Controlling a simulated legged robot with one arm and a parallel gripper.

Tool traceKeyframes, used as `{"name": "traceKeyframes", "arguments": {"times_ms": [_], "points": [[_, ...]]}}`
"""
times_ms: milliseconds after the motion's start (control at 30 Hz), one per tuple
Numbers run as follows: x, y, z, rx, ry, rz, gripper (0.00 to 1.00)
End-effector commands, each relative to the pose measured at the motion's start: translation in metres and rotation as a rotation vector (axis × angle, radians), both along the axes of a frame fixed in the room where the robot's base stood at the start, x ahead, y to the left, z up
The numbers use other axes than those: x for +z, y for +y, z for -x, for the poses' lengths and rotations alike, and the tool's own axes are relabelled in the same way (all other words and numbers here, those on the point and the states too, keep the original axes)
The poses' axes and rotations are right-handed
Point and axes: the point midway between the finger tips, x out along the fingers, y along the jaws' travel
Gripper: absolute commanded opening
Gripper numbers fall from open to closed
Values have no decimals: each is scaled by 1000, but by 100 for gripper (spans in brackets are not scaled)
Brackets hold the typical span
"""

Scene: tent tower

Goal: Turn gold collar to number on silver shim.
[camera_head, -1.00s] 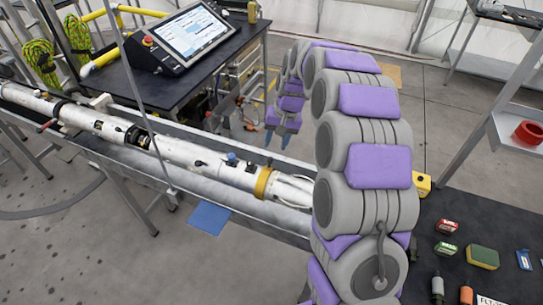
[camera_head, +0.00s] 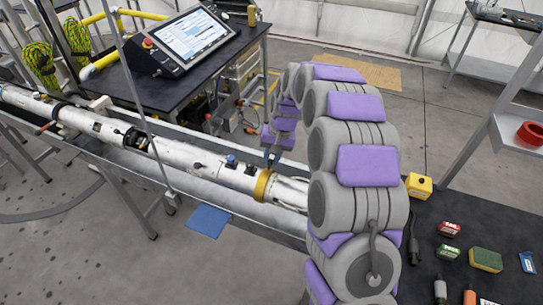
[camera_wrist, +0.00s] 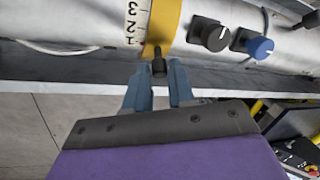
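The gold collar (camera_head: 263,184) is a band around the long white tube (camera_head: 200,160), near its right end in the head view. In the wrist view the collar (camera_wrist: 164,22) has a black peg (camera_wrist: 158,63) at its lower edge. A white scale (camera_wrist: 132,22) with the numbers 3, 2 and 1 runs along its left side. I cannot make out a separate silver shim. My gripper (camera_wrist: 159,70) is open, its two blue-grey fingers on either side of the peg's end. In the head view my gripper (camera_head: 272,156) is just above and behind the collar.
A black knob (camera_wrist: 210,35) and a blue knob (camera_wrist: 258,46) stick out of the tube right of the collar in the wrist view. A metal trough (camera_head: 170,180) runs below the tube. A black table (camera_head: 455,225) with small items stands at right, a touchscreen (camera_head: 190,35) behind.

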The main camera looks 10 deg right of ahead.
Motion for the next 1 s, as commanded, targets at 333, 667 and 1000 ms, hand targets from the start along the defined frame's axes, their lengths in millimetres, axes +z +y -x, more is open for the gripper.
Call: {"name": "traceKeyframes", "arguments": {"times_ms": [333, 667, 1000], "points": [[0, 0, 0, 0, 0, 0, 0], [0, 0, 0, 0, 0, 0, 0], [7, 8, 9, 3, -91, 67, 0]]}}
